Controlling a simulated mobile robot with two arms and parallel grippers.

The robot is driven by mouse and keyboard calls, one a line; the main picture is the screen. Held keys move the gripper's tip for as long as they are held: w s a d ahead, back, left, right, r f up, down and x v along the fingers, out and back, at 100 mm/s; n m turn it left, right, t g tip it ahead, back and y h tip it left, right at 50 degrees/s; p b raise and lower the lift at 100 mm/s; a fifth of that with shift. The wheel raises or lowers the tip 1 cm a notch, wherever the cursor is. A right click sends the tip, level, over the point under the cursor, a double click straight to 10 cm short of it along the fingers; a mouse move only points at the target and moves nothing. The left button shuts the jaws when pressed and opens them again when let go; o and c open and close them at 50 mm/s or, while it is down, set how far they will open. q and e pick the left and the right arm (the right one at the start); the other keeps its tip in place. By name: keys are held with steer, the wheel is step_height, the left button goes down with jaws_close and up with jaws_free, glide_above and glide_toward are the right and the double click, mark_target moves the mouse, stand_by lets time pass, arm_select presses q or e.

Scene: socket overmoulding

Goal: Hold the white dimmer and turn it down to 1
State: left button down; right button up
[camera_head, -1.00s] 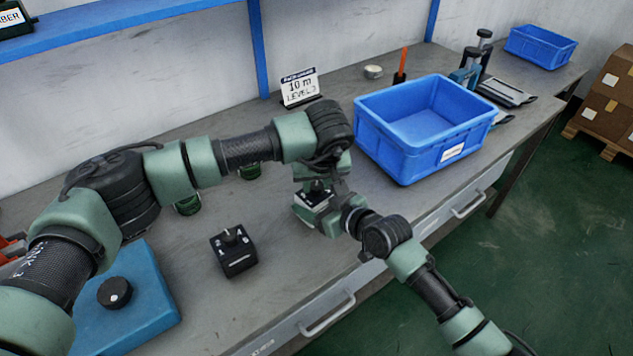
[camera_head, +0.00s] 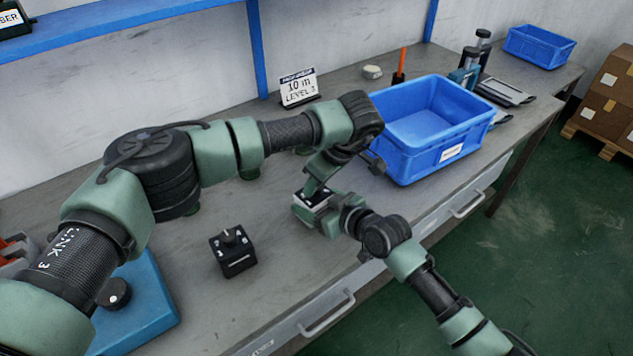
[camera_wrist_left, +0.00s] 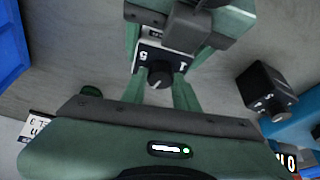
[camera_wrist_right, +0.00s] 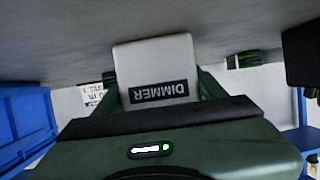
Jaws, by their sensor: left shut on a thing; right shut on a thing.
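The white dimmer (camera_head: 309,199) is small in the head view and partly covered by my arms. In the right wrist view its pale body (camera_wrist_right: 155,62) carries an upside-down DIMMER label, and my right gripper (camera_wrist_right: 158,92) is shut on its sides. In the left wrist view its dark face (camera_wrist_left: 150,55) shows a 5 and a 1, with a black knob (camera_wrist_left: 159,74) between them. My left gripper (camera_wrist_left: 160,88) is shut on the knob, one finger on each side. The exact direction of the knob's pointer is too small to tell.
A black switch box (camera_head: 233,252) and a blue box (camera_head: 150,305) with a black knob stand at the left. A sign (camera_head: 299,87) reads LEVEL 3. A blue crate (camera_head: 418,165) stands close to the right of my left wrist. The bench front is clear.

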arm_select(q)
steer(key=n, duration=0.2)
steer(key=n+g+y, duration=0.1)
steer(key=n, duration=0.1)
steer(key=shift+w+d+n+g, duration=0.1)
steer(key=shift+n+g, duration=0.2)
steer(key=shift+w+n+g, duration=0.1)
steer(key=shift+n+g, duration=0.5)
steer(key=shift+n, duration=1.3)
steer(key=c, duration=1.1)
jaws_free()
steer(key=shift+o, duration=0.2)
step_height(320, 180, up, 10)
